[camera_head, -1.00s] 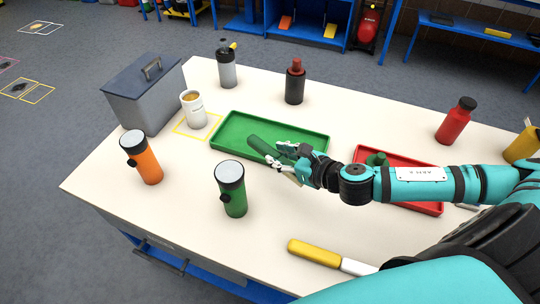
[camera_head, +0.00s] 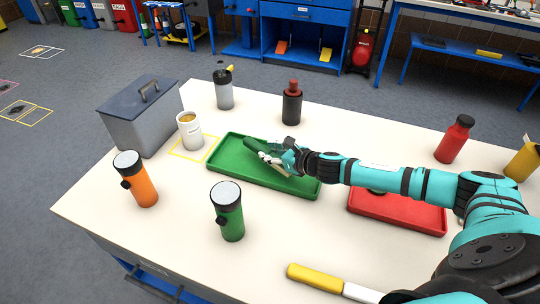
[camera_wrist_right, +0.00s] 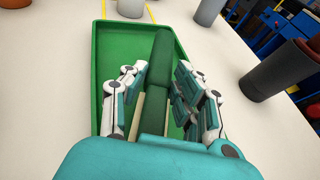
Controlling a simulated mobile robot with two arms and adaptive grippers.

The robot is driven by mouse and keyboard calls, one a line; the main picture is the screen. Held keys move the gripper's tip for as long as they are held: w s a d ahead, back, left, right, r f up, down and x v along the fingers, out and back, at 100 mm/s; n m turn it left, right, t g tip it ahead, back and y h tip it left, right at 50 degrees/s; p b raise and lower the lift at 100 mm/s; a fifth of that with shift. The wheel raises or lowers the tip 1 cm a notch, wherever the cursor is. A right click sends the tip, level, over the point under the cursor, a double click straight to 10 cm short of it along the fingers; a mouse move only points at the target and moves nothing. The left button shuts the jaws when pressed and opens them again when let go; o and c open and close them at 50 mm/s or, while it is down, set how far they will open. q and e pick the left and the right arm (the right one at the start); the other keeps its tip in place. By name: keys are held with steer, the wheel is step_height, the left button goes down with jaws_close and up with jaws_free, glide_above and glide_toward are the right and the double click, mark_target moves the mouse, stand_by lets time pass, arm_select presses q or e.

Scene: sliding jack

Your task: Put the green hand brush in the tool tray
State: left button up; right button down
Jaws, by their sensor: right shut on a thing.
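The green hand brush (camera_wrist_right: 157,90) is between the fingers of my right gripper (camera_wrist_right: 155,100), which is shut on it. In the head view the brush (camera_head: 254,145) shows as a dark green end beyond the right gripper (camera_head: 270,155). Both are over the green tray (camera_head: 222,163), a shallow rectangular tray that also fills much of the wrist view (camera_wrist_right: 118,45). I cannot tell if the brush touches the tray floor. My left gripper is not in view.
A red tray (camera_head: 400,212) lies to the right, partly under my arm. A green flashlight (camera_head: 228,212) and an orange one (camera_head: 136,180) stand in front left. A white mug (camera_head: 190,130), a grey box (camera_head: 145,120) and a dark bottle (camera_head: 292,105) stand around the green tray.

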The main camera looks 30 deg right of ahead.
steer(key=shift+w+d+f, duration=0.1)
steer(key=shift+w+d, duration=0.1)
steer(key=shift+w, duration=0.4)
steer(key=shift+f, duration=1.75)
steer(key=c, duration=1)
jaws_free()
steer(key=shift+f, duration=0.15)
steer(key=shift+s+r, duration=0.1)
steer(key=shift+r, duration=0.15)
steer(key=b+v, duration=0.1)
steer(key=v, duration=0.5)
steer(key=shift+s+d+f, duration=0.15)
steer(key=shift+s, duration=0.1)
steer(key=shift+s+d+r, duration=0.1)
steer(key=shift+s+r, duration=0.2)
steer(key=shift+s, duration=0.05)
